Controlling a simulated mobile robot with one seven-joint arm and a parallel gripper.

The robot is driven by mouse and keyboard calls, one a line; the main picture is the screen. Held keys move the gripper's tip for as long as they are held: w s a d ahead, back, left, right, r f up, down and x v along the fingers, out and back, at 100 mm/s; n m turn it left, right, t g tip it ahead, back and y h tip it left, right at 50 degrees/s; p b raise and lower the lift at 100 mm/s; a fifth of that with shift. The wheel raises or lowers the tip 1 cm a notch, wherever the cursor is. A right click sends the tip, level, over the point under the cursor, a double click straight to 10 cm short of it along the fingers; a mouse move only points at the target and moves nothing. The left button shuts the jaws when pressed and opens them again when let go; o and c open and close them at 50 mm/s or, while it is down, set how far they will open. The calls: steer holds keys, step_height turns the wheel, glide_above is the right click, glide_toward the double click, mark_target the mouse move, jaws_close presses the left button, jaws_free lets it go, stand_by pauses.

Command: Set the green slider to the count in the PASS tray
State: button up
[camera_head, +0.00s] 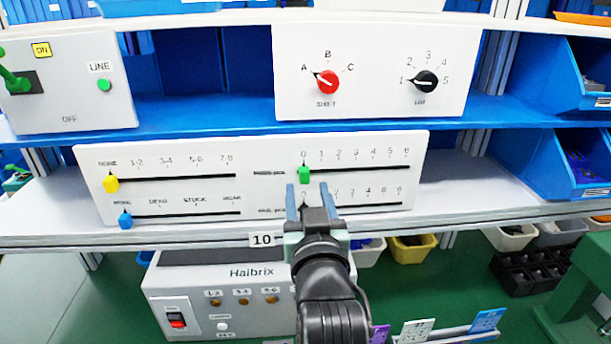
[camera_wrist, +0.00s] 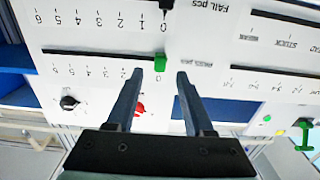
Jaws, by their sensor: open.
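The green slider (camera_head: 304,174) stands at 0 on the upper right scale, marked 0 to 6, of a white panel (camera_head: 420,150). It also shows in the upside-down wrist view (camera_wrist: 160,62). My gripper (camera_head: 308,190) is open and empty in front of the panel. In the wrist view my gripper (camera_wrist: 160,75) has one finger on each side of the green slider's line, with gaps showing. I cannot tell whether the tips are beside the slider or short of it. I cannot pick out a tray marked PASS.
A black slider (camera_wrist: 165,5) stands at 0 on the FAIL pcs scale. A yellow slider (camera_head: 111,184) is at NONE; a blue slider (camera_head: 125,221) is at its track's left end. Red (camera_head: 327,82) and black (camera_head: 426,82) knobs sit above. Blue bins (camera_head: 575,165) stand right.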

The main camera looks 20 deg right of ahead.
mark_target(305, 177)
steer(key=shift+p+x, duration=0.3)
steer(key=shift+x, duration=1.65)
jaws_close()
